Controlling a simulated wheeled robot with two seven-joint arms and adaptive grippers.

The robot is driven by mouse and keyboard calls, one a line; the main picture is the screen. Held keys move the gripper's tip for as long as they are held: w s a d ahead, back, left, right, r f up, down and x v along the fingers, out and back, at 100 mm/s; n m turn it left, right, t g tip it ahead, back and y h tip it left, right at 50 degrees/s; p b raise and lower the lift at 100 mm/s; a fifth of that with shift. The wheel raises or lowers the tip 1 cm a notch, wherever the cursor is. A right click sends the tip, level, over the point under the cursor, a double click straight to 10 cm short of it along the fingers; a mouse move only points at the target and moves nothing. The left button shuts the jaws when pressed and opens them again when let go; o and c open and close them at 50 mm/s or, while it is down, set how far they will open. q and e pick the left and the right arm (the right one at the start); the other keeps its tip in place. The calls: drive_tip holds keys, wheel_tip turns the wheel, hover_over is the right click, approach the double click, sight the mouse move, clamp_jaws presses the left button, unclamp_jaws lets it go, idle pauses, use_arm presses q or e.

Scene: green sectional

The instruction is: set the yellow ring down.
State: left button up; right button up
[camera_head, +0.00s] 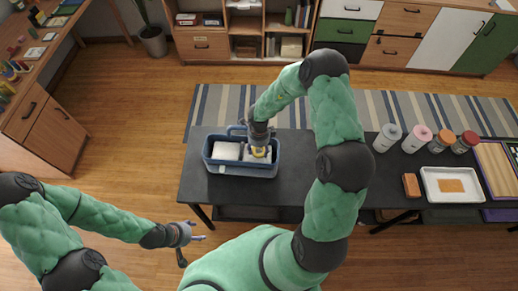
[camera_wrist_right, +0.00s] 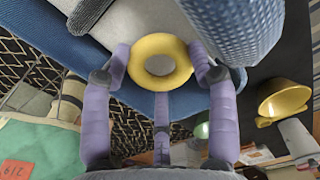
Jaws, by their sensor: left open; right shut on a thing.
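The yellow ring (camera_head: 259,153) is at the tip of my right gripper (camera_head: 260,147), over the right part of a blue basket (camera_head: 248,172) on the dark table. In the right wrist view the ring (camera_wrist_right: 160,42) lies flat-on between the purple fingers of my right gripper (camera_wrist_right: 160,65), which is shut on it. Pale and blue surfaces lie close behind the ring; I cannot tell whether it touches them. My left gripper (camera_head: 192,238) is open and empty, low at the left, off the table's front left corner.
The dark table (camera_head: 335,185) is bare just right of the basket. Further right stand several lidded jars (camera_head: 417,140), a brown block (camera_head: 411,186) and a white tray (camera_head: 430,195). A white item (camera_head: 226,151) fills the basket's left part.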

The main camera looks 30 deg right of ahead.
drive_tip(key=shift+f, duration=0.5)
drive_tip(key=o, duration=1.2)
drive_tip(key=shift+r, duration=0.65)
wheel_tip(320, 180, up, 12)
drive_tip(key=p, duration=0.3)
